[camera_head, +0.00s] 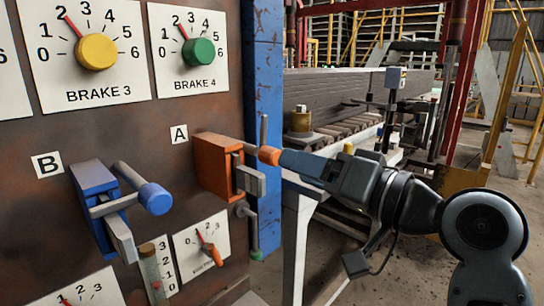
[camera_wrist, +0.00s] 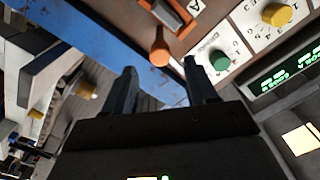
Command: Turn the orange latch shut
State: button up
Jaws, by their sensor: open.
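The orange latch (camera_head: 213,160) is a box on the brown panel under the label A, with a grey bar at its front. Its handle ends in an orange knob (camera_head: 268,155) that sticks out to the right. In the wrist view the latch body (camera_wrist: 170,14) is at the top edge and the knob (camera_wrist: 160,52) points down toward me. My gripper (camera_head: 284,158) is at the knob's outer end in the head view. In the wrist view my gripper (camera_wrist: 159,68) is open, with the knob between or just beyond its fingertips. I cannot tell whether they touch.
A blue latch (camera_head: 95,190) labelled B, with a blue knob (camera_head: 153,198), is left of the orange one. Yellow (camera_head: 96,52) and green (camera_head: 198,52) dials are above. A small green-tipped lever (camera_head: 250,228) hangs below. A blue post (camera_head: 263,90) stands behind the panel's edge.

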aim_at(275, 166)
jog(key=p+x, duration=0.1)
jog(key=x, duration=0.5)
jog(key=shift+w+a, duration=0.2)
jog(key=shift+a, duration=0.05)
jog(key=shift+c, duration=0.3)
jog(key=c, duration=1)
